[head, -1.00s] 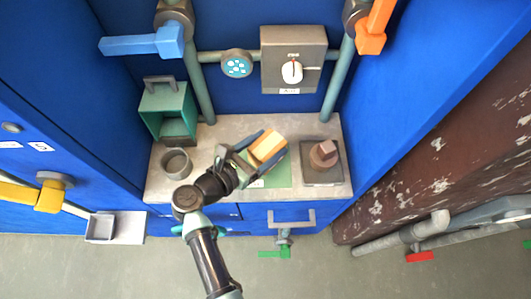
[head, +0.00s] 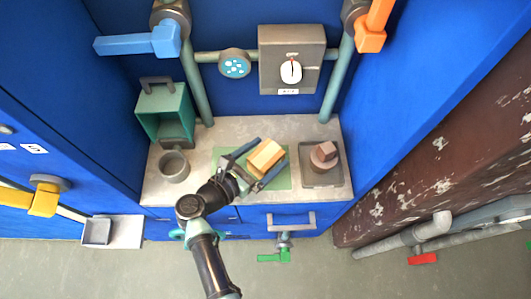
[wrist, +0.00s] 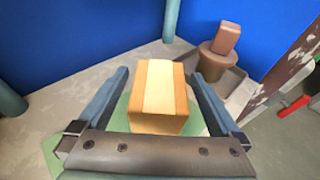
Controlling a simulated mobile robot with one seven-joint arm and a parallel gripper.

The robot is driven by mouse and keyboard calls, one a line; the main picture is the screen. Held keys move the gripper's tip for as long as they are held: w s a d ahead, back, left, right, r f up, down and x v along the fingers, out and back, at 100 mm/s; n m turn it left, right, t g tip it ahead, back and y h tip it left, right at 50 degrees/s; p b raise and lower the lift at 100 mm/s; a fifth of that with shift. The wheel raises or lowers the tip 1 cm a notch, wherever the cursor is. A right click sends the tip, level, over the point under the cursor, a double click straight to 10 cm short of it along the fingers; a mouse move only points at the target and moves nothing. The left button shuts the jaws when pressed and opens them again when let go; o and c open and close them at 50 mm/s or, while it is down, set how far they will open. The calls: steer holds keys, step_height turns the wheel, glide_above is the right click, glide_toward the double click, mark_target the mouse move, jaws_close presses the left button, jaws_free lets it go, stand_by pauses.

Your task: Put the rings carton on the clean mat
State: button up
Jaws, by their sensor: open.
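The rings carton (head: 265,158) is an orange-tan box with a pale stripe along its top. It rests on the green mat (head: 282,181) on the grey counter. The wrist view shows the carton (wrist: 158,95) with the green mat (wrist: 117,119) beneath and around it. My gripper (head: 260,163) is open, with one blue-grey finger on each side of the carton. In the wrist view the fingers (wrist: 160,90) stand apart from the carton's sides, with gaps showing. The carton's underside is hidden.
A grey tray (head: 330,180) with a brown knobbed piece (head: 323,157) stands right of the mat. A grey cup (head: 174,166) and a green open box (head: 165,110) stand to the left. Pipes and a dial box (head: 291,60) are behind. The counter's front edge is close.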

steer(key=shift+r, duration=0.25)
steer(key=v, duration=1.2)
steer(key=shift+p, duration=0.3)
